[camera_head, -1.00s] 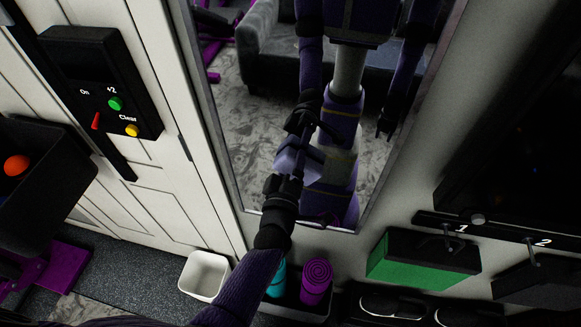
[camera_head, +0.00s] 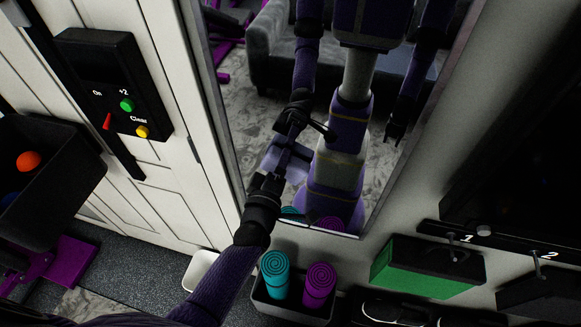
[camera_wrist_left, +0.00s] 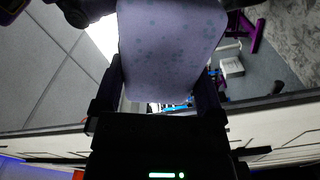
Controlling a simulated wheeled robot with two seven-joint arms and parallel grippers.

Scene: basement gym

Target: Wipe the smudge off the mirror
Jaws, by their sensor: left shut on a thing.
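The mirror (camera_head: 255,110) is a tall framed panel in the middle of the head view, tilted in the picture and reflecting my body and a grey sofa. My left gripper (camera_head: 276,172) is at the mirror's lower left part, shut on a pale lavender cloth (camera_wrist_left: 170,45) with bluish spots. The cloth fills the top middle of the left wrist view between the fingers. In the head view the cloth is dark and partly hidden, so I cannot tell if it touches the glass. I cannot make out the smudge. My right gripper shows only as a dim reflection.
Below the mirror stands a box with a teal roll (camera_head: 275,272) and a purple roll (camera_head: 319,283). A white bin (camera_head: 200,270) is partly behind my left arm. A button panel (camera_head: 115,85) is on the left.

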